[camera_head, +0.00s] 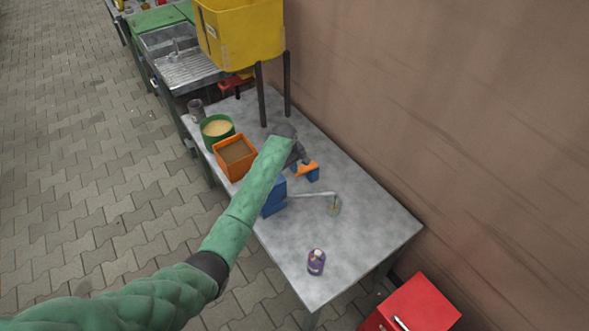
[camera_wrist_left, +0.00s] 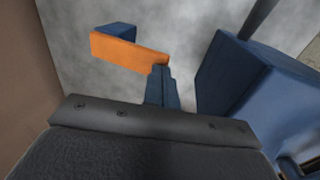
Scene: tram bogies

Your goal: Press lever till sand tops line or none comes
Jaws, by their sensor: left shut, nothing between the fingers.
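An orange lever-like bar (camera_head: 307,169) with a blue part under it shows just beyond my left gripper (camera_head: 301,160). In the left wrist view the orange bar (camera_wrist_left: 130,52) lies ahead of my shut, empty fingers (camera_wrist_left: 161,72). The fingertips overlap its right end; I cannot tell whether they touch it. A blue box-shaped body (camera_head: 273,198), partly hidden by my arm, has a thin pale spout reaching right to a small clear jar (camera_head: 334,207). The blue body (camera_wrist_left: 240,75) fills the right of the wrist view. I cannot make out a line or sand level in the jar. My right gripper is not in view.
An orange box (camera_head: 234,157) of brown material, a green pot (camera_head: 217,129) of sand and a grey cup (camera_head: 196,108) stand left. A yellow hopper (camera_head: 241,38) on dark legs stands behind. A purple bottle (camera_head: 316,262) stands near the table's (camera_head: 365,235) front. A red cabinet (camera_head: 420,305) is lower right.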

